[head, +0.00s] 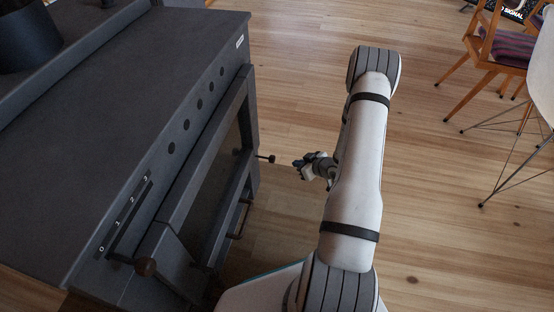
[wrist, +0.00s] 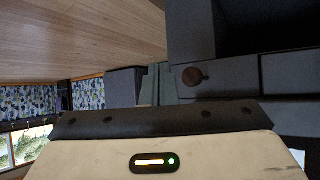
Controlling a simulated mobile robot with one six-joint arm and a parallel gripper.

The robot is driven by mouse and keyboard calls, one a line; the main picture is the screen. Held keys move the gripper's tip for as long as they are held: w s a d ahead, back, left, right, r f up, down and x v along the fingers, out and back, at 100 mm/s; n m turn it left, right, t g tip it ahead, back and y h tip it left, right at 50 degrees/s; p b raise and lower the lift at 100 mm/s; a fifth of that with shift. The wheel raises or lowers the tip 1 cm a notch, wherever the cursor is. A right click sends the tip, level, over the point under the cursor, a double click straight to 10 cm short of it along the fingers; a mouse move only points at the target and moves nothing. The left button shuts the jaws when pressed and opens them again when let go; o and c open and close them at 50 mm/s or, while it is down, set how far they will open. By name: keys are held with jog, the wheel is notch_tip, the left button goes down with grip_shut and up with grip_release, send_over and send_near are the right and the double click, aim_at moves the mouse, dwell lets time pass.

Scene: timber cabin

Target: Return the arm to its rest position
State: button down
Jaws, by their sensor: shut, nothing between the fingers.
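My arm extends across the middle of the head view. My gripper (head: 303,166) is small there, pointing left beside the dark stove-like unit (head: 95,130), and partly hidden by the arm. A dark handle with a knob (head: 271,158) juts from the unit just left of the gripper, with a small gap in the picture. In the wrist view my grey fingers (wrist: 157,85) are together with nothing between them. A round brown knob (wrist: 192,77) appears right of the fingertips; I cannot tell whether they touch.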

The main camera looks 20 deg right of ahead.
dwell(0.3)
notch_tip(320, 180, up, 42)
jog(key=a+m+g+h+p, duration=0.25)
jog(key=h+p, duration=0.35)
jog(key=p, duration=1.2)
jog(key=s+a+r+m+g+p, duration=0.1)
jog(key=s+a+r+p, duration=0.3)
jog(key=s+r, duration=0.4)
jog(key=s+a+r+g+y+p, duration=0.1)
jog(key=s+a+r+g+p, duration=0.1)
jog(key=s+a+r+p, duration=0.3)
jog(key=s+a+r+m+g+p, duration=0.1)
jog(key=s+a+r+p, duration=0.4)
jog(key=s+r, duration=0.6)
notch_tip(320, 180, up, 5)
jog(key=shift+s+a+r+m+g+p, duration=0.2)
jog(key=shift+m+g+p, duration=0.15)
jog(key=shift+p, duration=0.4)
jog(key=shift+f, duration=0.1)
